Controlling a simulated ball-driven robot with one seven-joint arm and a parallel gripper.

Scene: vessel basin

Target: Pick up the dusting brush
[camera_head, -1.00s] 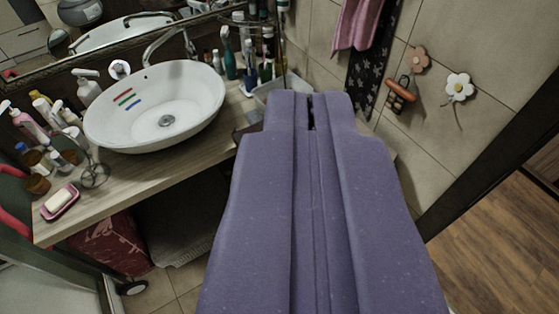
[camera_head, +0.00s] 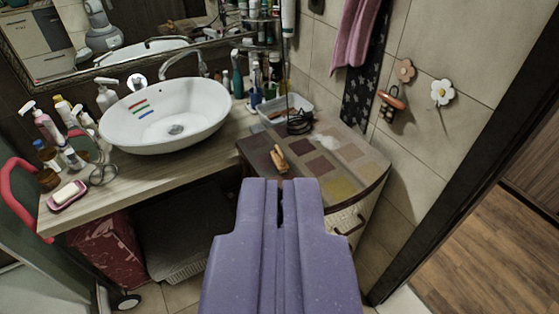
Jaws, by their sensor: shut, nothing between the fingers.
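A small orange-brown wooden item (camera_head: 279,158) lies on the patchwork-topped cabinet (camera_head: 345,160), near its left side; it looks like the dusting brush, but its bristles are too small to make out clearly. My purple gripper (camera_head: 281,190) is at the bottom centre, pointing at the cabinet. Its fingers are shut with nothing between them. In the picture the fingertips are just below the brush and apart from it. Part of the cabinet's front is hidden behind my gripper.
A white basin (camera_head: 165,115) stands on the wooden counter (camera_head: 125,190) at left, with bottles around it. A white tray (camera_head: 286,107) and a dark coiled cord (camera_head: 299,122) lie behind the brush. An orange-handled item (camera_head: 391,101) hangs on the right wall.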

